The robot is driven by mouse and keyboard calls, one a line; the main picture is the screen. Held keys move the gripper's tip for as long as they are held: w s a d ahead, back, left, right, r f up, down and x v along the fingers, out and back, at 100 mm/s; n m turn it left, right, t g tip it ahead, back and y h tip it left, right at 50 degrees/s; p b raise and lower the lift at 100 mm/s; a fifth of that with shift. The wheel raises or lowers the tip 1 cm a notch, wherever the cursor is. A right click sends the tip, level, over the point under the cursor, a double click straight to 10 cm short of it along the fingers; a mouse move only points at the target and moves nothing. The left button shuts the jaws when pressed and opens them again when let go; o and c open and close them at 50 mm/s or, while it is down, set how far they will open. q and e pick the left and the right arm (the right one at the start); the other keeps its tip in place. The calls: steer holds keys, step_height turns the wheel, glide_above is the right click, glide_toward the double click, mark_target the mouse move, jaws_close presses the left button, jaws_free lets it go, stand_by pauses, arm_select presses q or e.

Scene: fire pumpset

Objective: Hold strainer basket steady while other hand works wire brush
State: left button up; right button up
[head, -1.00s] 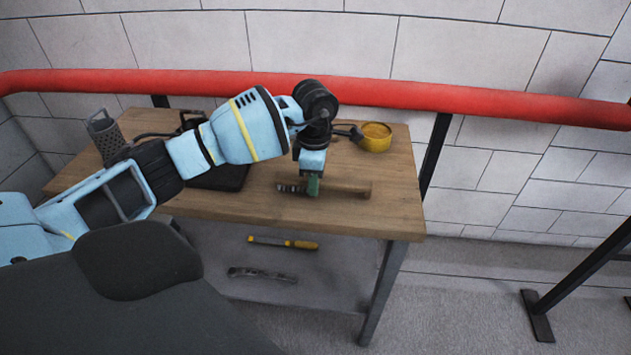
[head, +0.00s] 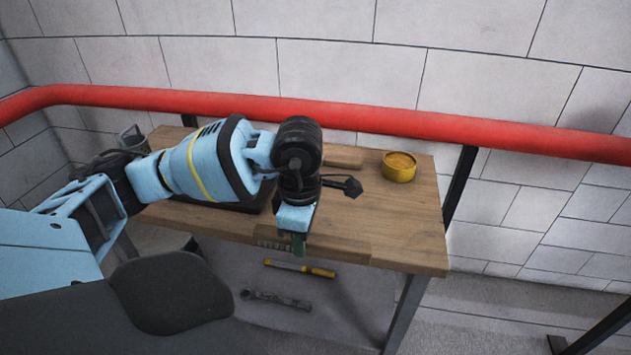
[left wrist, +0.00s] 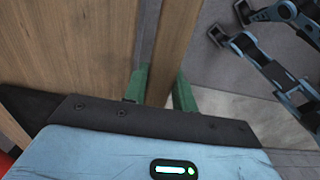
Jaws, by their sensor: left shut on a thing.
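My left gripper (head: 298,243) is shut on the wooden handle of the wire brush (head: 343,248) at the table's front edge. The bristle end shows left of the fingers. In the left wrist view the wooden handle (left wrist: 172,50) runs between the two green fingertips (left wrist: 160,92). I cannot tell whether the brush touches the table. The strainer basket (head: 132,138), a grey perforated cylinder, stands at the back left of the table, mostly hidden behind my left arm.
A yellow round tin (head: 398,167) stands at the back right of the wooden table (head: 410,225). A wooden object (head: 343,157) lies near the back. A yellow-handled tool (head: 300,268) and a grey wrench (head: 275,299) lie on the lower shelf. A red pipe (head: 450,127) runs behind.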

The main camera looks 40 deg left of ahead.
mark_target(365, 252)
arm_select(q)
steer(key=shift+s+d+r, duration=0.1)
steer(key=shift+s+d, duration=0.15)
steer(key=shift+s, duration=0.7)
steer(key=w+d+m, duration=0.1)
steer(key=d+m, duration=0.1)
steer(key=m, duration=0.2)
steer(key=w+d+m, duration=0.1)
steer(key=m, duration=0.3)
steer(key=w+d+m, duration=0.1)
steer(key=d+m, duration=0.1)
steer(key=m, duration=0.2)
steer(key=shift+d+r, duration=0.35)
steer(key=shift+r, duration=0.05)
steer(key=d+m, duration=0.1)
steer(key=m, duration=0.1)
steer(key=w+d+m, duration=0.1)
steer(key=m, duration=0.2)
steer(key=d+r+m, duration=0.1)
steer(key=m, duration=0.2)
steer(key=shift+w+d, duration=0.3)
steer(key=m, duration=0.1)
steer(key=d+m, duration=0.1)
steer(key=m, duration=0.2)
steer(key=shift+w+d+r, duration=0.25)
steer(key=shift+w+d, duration=0.05)
steer(key=shift+d, duration=0.05)
